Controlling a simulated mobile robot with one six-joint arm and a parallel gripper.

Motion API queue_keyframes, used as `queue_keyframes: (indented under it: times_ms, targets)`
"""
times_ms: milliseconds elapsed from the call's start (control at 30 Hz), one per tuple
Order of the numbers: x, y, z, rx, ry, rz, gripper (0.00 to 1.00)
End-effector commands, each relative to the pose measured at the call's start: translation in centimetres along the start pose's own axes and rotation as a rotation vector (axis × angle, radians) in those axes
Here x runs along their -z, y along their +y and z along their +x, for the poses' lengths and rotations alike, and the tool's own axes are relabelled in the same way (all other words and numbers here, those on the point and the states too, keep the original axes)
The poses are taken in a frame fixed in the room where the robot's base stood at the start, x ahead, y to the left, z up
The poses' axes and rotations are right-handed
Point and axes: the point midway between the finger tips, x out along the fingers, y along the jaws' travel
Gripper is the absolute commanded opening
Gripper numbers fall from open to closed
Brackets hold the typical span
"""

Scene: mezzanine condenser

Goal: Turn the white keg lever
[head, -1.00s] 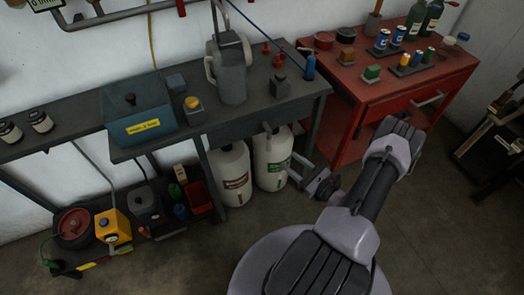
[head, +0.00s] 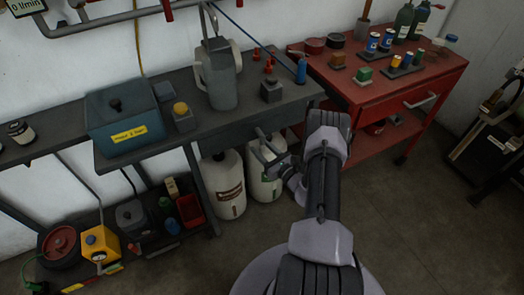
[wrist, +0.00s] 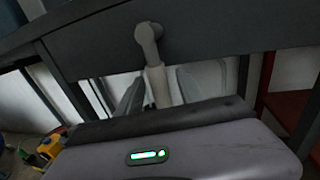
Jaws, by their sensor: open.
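A pale grey-white lever (wrist: 158,70) is mounted on the dark front of the bench in the wrist view. Its round pivot is at the top and its handle hangs down, tilted slightly. My gripper (wrist: 160,92) is open, with one finger on each side of the handle in the picture; I cannot tell whether either touches it. The lower end of the handle is hidden behind my gripper's body. In the head view my gripper (head: 266,150) is at the bench front, in front of the right white keg (head: 262,182). The left white keg (head: 223,186) stands beside it.
The dark bench (head: 150,158) carries a grey jug (head: 217,82) and a blue box (head: 125,125). A red cart (head: 372,95) stands just right of my gripper. A low shelf at left holds a yellow device (head: 98,244).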

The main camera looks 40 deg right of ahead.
Motion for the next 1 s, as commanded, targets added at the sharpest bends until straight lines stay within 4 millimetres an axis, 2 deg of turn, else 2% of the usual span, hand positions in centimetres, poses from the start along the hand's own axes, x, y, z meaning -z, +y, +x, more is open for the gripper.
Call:
queue_keyframes:
  times_ms: [233,400,467,1000]
  targets:
    - [-0.04,-0.01,0.07,0.000,0.000,0.000,0.42]
    - [-0.02,0.00,0.05,0.000,0.000,0.000,0.09]
    - [-0.02,0.00,0.04,0.000,0.000,0.000,0.00]
    - [0.03,0.03,0.01,0.000,0.001,0.000,0.00]
